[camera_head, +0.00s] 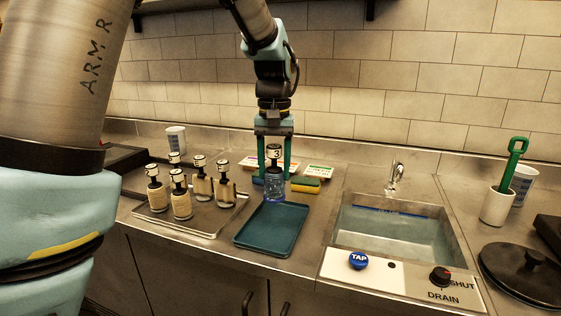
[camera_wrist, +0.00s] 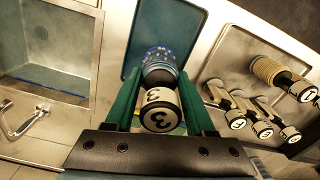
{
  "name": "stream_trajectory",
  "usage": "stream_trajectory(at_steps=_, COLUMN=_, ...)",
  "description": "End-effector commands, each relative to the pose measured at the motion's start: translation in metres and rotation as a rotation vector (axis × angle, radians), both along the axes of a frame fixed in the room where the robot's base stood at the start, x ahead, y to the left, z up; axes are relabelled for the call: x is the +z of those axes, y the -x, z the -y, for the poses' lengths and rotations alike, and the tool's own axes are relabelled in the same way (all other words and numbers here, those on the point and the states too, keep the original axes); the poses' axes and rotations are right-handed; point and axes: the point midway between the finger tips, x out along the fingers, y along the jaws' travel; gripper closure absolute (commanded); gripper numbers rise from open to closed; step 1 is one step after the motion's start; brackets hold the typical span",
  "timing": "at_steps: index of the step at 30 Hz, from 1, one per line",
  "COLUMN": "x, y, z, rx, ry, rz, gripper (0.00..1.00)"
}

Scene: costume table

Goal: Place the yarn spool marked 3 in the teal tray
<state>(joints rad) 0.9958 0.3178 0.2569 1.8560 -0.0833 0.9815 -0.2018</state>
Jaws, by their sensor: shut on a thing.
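The spool marked 3 (camera_head: 274,185) has blue yarn and a white label with a black 3. My gripper (camera_head: 274,168) is shut on its top end, with one green finger on each side, and holds it upright. The spool's number end and blue yarn also show in the wrist view (camera_wrist: 158,66). The teal tray (camera_head: 270,230) is empty and lies flat on the counter. The spool's lower end appears at the tray's back edge; I cannot tell its exact height over it. The tray also shows in the wrist view (camera_wrist: 162,27).
A metal tray (camera_head: 217,222) at left holds several cream spools with numbered tops. A sink (camera_head: 395,235) with a tap (camera_head: 396,175) is at right. A yellow sponge (camera_head: 305,185) and label cards (camera_head: 318,172) lie behind. A white cup (camera_head: 496,205) holds a green-handled tool.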

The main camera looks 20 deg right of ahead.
Motion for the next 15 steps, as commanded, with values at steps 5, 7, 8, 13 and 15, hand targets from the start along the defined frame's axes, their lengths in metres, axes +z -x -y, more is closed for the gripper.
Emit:
stream_trajectory(at_steps=5, x=-0.005, y=0.000, z=0.000, rx=0.000, ry=0.000, rz=0.001, gripper=1.00)
stream_trajectory(at_steps=7, x=-0.009, y=0.000, z=0.000, rx=0.000, ry=0.000, rz=0.001, gripper=1.00)
stream_trajectory(at_steps=8, x=-0.011, y=0.000, z=0.000, rx=0.000, ry=0.000, rz=0.001, gripper=1.00)
stream_trajectory(at_steps=13, x=-0.026, y=0.000, z=0.000, rx=0.000, ry=0.001, rz=0.000, gripper=1.00)
stream_trajectory(at_steps=15, x=-0.033, y=0.000, z=0.000, rx=0.000, ry=0.001, rz=0.000, gripper=1.00)
